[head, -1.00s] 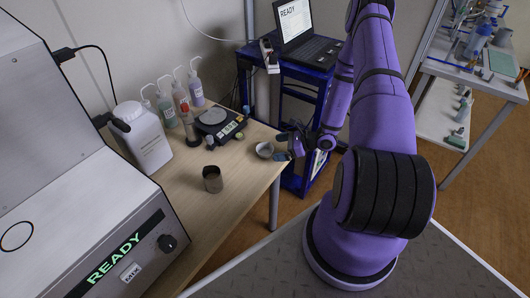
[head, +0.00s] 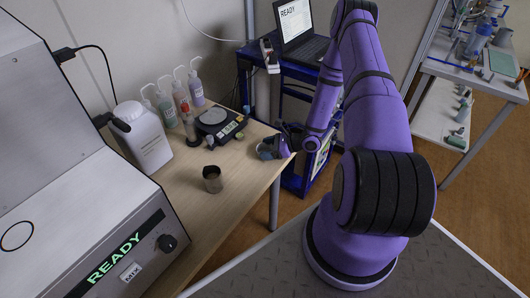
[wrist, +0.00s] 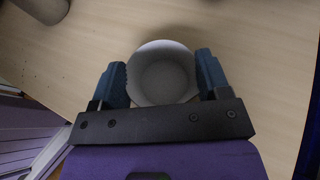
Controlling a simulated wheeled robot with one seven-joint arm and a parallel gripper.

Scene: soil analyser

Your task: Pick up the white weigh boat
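The white weigh boat (wrist: 162,76) is a small round dish on the wooden table, between the two blue fingers of my gripper (wrist: 162,82) in the wrist view. The fingers stand apart on either side of it. A slim gap shows at the left finger; at the right finger I cannot tell whether they touch. In the head view the weigh boat (head: 264,151) is near the table's right edge, partly hidden by my gripper (head: 271,148).
Several wash bottles (head: 181,96) and a white jug (head: 143,137) are at the back left. The analyser (head: 95,225) fills the left front. Bare table (head: 240,190) lies in front of the weigh boat.

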